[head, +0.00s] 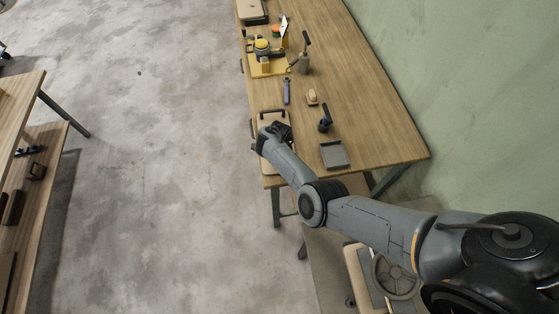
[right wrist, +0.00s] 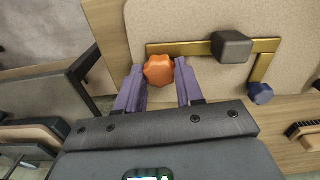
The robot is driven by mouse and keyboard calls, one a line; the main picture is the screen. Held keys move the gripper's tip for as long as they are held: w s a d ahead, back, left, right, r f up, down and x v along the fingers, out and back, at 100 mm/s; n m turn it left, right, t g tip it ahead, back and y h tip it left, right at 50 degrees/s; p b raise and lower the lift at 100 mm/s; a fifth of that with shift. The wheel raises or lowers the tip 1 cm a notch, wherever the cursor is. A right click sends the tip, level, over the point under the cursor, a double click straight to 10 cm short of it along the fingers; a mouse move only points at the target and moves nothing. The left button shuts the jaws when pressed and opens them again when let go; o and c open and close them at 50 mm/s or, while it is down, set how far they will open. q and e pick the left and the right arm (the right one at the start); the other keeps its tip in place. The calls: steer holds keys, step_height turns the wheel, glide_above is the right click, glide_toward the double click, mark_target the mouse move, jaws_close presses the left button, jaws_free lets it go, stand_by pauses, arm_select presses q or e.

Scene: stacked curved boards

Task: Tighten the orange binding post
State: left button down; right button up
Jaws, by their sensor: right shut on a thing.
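The orange binding post (right wrist: 157,69) is a lobed knob on a beige curved board (right wrist: 190,22), at the left end of a brass strip (right wrist: 185,48). My right gripper (right wrist: 160,74) has its two purple fingers on either side of the knob and is shut on it. A blue knob (right wrist: 260,93) sits at the other end of the brass strip. In the head view my right gripper (head: 262,143) is over the near left edge of the wooden table, and the orange post is hidden. My left gripper is not in view.
A dark grey block (right wrist: 231,46) sits on the brass strip, right of the orange post. The wooden table (head: 350,80) also holds a grey tray (head: 334,155), a brush (head: 311,97) and a yellow fixture (head: 264,64). Its right part is clear.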

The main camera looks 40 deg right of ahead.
steer(key=shift+m, duration=0.4)
steer(key=o, duration=1.1)
steer(key=shift+c, duration=0.2)
steer(key=shift+r, duration=0.1)
step_height(320, 180, up, 11)
steer(key=p, duration=0.3)
steer(key=shift+f, duration=0.2)
